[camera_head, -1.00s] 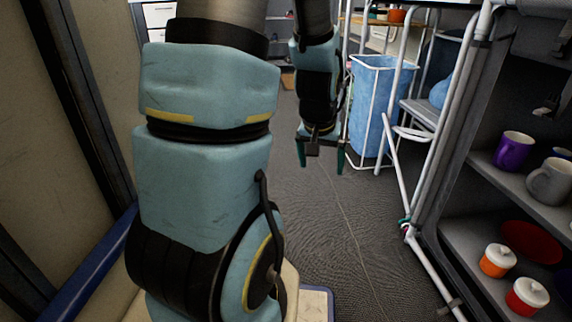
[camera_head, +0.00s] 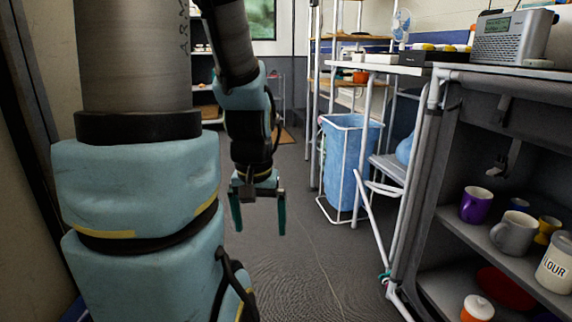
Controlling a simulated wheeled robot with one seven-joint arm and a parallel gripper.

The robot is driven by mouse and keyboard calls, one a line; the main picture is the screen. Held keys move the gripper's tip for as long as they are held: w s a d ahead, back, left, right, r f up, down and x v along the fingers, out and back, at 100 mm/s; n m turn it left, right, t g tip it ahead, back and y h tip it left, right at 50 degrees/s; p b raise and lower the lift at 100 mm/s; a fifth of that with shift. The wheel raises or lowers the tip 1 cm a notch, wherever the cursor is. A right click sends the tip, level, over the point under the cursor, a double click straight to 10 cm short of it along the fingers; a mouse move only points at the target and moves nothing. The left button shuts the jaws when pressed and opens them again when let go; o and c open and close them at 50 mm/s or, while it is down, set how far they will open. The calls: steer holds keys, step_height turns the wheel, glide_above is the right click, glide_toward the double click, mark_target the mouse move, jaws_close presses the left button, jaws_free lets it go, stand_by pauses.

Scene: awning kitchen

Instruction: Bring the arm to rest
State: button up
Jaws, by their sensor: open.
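My gripper (camera_head: 258,212) hangs in the middle of the view, fingers pointing down above the grey floor. Its two green fingers are spread apart, with nothing between them. My arm (camera_head: 140,190) fills the left side of the view; its upper part runs out of the top of the picture. The forearm comes down behind it to the gripper. The gripper is apart from the furniture.
A blue laundry bag (camera_head: 350,165) in a white frame stands right of my gripper. A grey shelf unit (camera_head: 440,262) on the right holds a purple mug (camera_head: 475,205), a grey mug (camera_head: 514,233) and jars. A radio (camera_head: 512,38) stands on top. The floor (camera_head: 310,240) between is clear.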

step_height(320, 180, up, 43)
steer(key=p, duration=4.1)
steer(key=shift+f, duration=0.1)
